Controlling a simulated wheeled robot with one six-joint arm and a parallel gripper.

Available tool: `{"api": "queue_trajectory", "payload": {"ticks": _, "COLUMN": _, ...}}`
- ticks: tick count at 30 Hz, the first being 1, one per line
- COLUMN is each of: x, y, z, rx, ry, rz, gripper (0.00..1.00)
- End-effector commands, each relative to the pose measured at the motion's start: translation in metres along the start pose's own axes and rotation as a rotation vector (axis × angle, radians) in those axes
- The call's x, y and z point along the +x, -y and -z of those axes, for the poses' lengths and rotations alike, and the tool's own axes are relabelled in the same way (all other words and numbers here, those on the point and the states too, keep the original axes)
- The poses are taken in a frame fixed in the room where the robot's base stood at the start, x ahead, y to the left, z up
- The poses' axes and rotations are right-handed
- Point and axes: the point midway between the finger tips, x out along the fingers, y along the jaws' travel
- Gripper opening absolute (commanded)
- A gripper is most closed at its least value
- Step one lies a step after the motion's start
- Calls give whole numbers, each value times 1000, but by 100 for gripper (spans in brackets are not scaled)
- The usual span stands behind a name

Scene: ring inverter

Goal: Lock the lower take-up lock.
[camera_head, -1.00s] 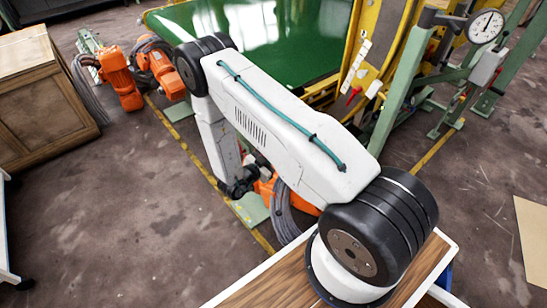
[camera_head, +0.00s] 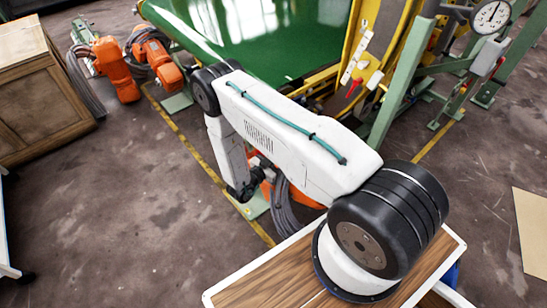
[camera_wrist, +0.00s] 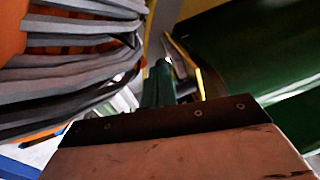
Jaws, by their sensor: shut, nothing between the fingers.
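My arm reaches over the floor in the head view and its lower end goes down beside an orange motor and grey cables. My gripper's fingers are hidden there behind my own arm, and I cannot make them out in the wrist view. A yellow machine frame (camera_head: 372,62) carries a small red handle (camera_head: 353,87) beside a pale plate. I cannot tell whether this is a take-up lock, and I cannot pick out the lower take-up lock in either view. The wrist view shows a close pinkish-brown block (camera_wrist: 180,155) with a dark bolted strip along its edge.
A green belt (camera_head: 270,35) lies behind my arm. Grey cables (camera_wrist: 70,65) hang close at the left in the wrist view. Green posts (camera_head: 402,85) and a dial gauge (camera_head: 491,17) stand at the right. A wooden cabinet (camera_head: 40,95) stands at the left.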

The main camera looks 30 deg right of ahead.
Motion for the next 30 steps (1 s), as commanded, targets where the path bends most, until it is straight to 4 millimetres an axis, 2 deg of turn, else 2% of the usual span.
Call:
{"api": "queue_trajectory", "payload": {"ticks": 22, "x": 9, "y": -2, "z": -6, "rx": 0, "ry": 3, "rz": -3, "gripper": 0}}
{"api": "queue_trajectory", "payload": {"ticks": 30, "x": 3, "y": -2, "z": -6, "rx": 0, "ry": 4, "rz": -1, "gripper": 0}}
